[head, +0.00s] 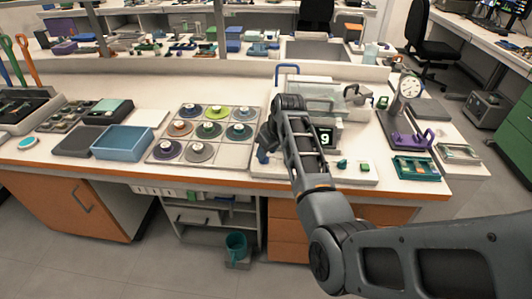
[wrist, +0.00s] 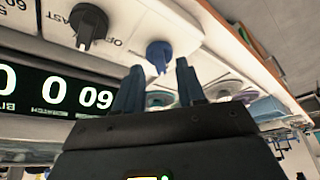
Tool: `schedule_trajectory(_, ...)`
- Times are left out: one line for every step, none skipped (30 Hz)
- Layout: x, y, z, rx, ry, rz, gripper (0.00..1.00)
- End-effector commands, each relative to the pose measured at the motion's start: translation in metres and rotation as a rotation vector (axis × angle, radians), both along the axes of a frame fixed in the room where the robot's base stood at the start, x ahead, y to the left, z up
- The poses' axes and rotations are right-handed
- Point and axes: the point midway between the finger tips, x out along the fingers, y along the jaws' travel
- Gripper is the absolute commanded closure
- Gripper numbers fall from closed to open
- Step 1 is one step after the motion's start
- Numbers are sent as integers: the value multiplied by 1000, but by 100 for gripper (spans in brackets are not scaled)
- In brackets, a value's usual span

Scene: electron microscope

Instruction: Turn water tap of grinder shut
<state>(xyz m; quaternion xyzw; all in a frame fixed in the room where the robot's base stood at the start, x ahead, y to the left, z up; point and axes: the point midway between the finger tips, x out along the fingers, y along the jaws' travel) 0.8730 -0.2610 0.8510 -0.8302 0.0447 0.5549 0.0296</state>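The grinder (head: 335,97) is the pale machine on the bench, partly hidden behind my arm in the head view. In the wrist view, its panel appears upside down, with a blue knob (wrist: 159,52) that looks like the water tap. My gripper (wrist: 160,80) is open, with its two dark blue fingers apart and nothing between them. The blue knob lies just beyond the fingertips, roughly centred between them; I cannot tell whether they touch. In the head view my gripper (head: 268,140) is at the grinder's front left, its fingers mostly hidden.
A black knob (wrist: 88,26) sits beside the blue one, above a lit display (wrist: 55,92). Left of the grinder is a tray of round discs (head: 236,153). A dial gauge stand (head: 408,90) and a teal tray (head: 416,167) stand to its right.

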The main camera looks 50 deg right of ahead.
Motion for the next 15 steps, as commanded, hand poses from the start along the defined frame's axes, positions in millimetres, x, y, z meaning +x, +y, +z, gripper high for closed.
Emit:
schedule_trajectory(-3,0,7,-2,-2,-1,61)
schedule_trajectory(-5,0,12,-2,-2,-1,61)
schedule_trajectory(-8,0,18,-3,-3,-1,61)
schedule_trajectory(-10,0,23,-2,-2,-2,61)
schedule_trajectory(-12,0,27,-3,-3,-2,61)
schedule_trajectory(-14,1,33,-2,-2,-2,61)
schedule_trajectory(-16,1,37,-2,-3,-2,61)
schedule_trajectory(-17,1,41,-1,-2,-1,61)
schedule_trajectory(-19,1,45,-2,-3,-2,61)
schedule_trajectory(-20,2,48,-1,-2,-1,61)
schedule_trajectory(-21,2,50,0,-1,-1,61)
schedule_trajectory(-22,2,53,-1,-1,-1,61)
schedule_trajectory(-23,2,54,-1,-2,-1,61)
schedule_trajectory(-23,2,55,0,-1,0,61)
schedule_trajectory(-23,3,56,0,0,0,61)
